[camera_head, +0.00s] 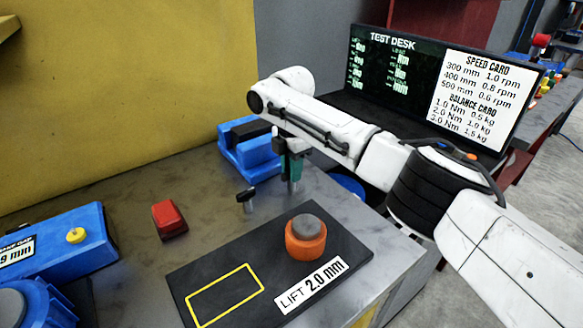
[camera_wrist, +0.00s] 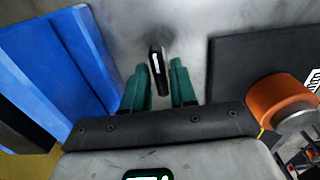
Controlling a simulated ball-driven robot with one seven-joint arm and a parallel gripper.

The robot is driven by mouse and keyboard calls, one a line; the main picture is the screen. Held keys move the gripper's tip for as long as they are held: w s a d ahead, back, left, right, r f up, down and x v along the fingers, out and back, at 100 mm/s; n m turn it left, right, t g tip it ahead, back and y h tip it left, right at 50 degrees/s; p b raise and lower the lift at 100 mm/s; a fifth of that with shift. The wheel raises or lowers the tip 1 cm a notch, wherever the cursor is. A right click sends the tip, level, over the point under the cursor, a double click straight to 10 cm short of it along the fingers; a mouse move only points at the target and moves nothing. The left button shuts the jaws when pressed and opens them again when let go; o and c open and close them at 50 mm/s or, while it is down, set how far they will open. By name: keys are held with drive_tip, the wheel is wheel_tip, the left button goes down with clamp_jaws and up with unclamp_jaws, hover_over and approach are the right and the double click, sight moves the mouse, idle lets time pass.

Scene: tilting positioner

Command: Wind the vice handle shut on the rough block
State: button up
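The blue vice (camera_head: 235,158) stands behind the bench's middle in the head view, with a dark piece at its top; I cannot tell whether this is the rough block. It also fills the left of the wrist view (camera_wrist: 82,60). A small black handle (camera_head: 246,199) on a pale stem stands in front of the vice. In the wrist view the dark handle (camera_wrist: 156,62) lies between and beyond my fingertips. My gripper (camera_head: 292,180) points down beside the vice, right of the handle. Its green fingers (camera_wrist: 159,80) are apart, with gaps visible on both sides of the handle.
A black plate (camera_head: 200,272) with an orange-ringed knob (camera_head: 306,238) lies at the front. A red block (camera_head: 169,219) sits left of the handle. A blue gauge box (camera_head: 60,250) is at the left. A screen (camera_head: 385,75) stands behind my arm. Bare bench lies around the handle.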

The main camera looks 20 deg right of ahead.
clamp_jaws()
